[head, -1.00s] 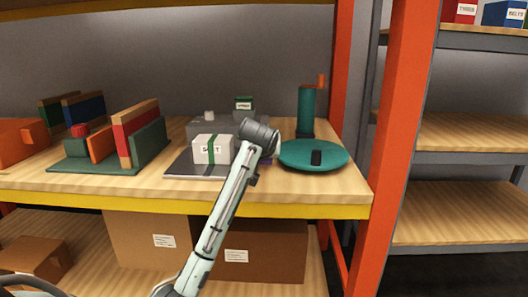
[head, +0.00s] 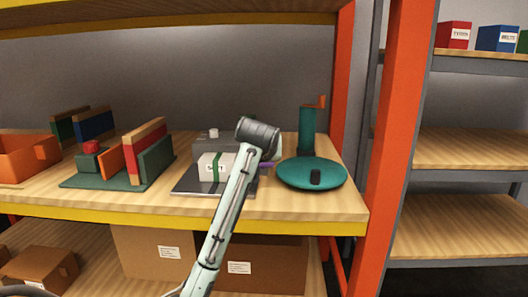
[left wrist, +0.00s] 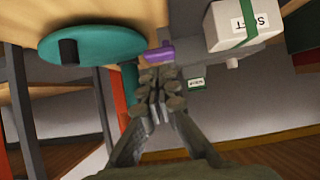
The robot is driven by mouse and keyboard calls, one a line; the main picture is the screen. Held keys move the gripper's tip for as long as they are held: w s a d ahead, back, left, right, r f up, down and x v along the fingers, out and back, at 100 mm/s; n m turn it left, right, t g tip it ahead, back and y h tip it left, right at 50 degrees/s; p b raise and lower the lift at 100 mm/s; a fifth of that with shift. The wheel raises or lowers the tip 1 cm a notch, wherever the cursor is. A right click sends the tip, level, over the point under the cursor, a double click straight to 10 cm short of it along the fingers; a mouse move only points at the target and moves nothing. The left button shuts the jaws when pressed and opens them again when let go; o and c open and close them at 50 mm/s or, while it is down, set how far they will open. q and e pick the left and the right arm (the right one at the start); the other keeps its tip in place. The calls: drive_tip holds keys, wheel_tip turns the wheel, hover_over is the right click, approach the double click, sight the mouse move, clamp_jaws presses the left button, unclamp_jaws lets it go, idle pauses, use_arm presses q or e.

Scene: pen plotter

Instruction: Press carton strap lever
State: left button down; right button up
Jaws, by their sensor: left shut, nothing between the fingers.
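A white carton (head: 208,168) with a green strap and a partly readable label sits on a dark plate. It also shows in the left wrist view (left wrist: 230,20). A purple piece, perhaps the lever (left wrist: 160,52), lies between the carton and a teal disc in the left wrist view; only a sliver shows in the head view (head: 267,165). My left gripper (left wrist: 158,82) is shut and empty, its fingertips close to the purple piece; contact cannot be told. In the head view my wrist hides the fingers. My right gripper is not in view.
A teal round platform (head: 300,172) with a black knob is right of my arm, a teal post (head: 306,130) behind it. A grey box (head: 210,148) stands behind the carton. Racks of panels (head: 145,155) and an orange bin (head: 25,158) stand left. An orange upright (head: 395,140) bounds the right.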

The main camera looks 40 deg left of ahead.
use_arm(q)
drive_tip(key=shift+v, duration=2.15)
drive_tip(key=shift+w+r, duration=0.1)
drive_tip(key=shift+r, duration=0.05)
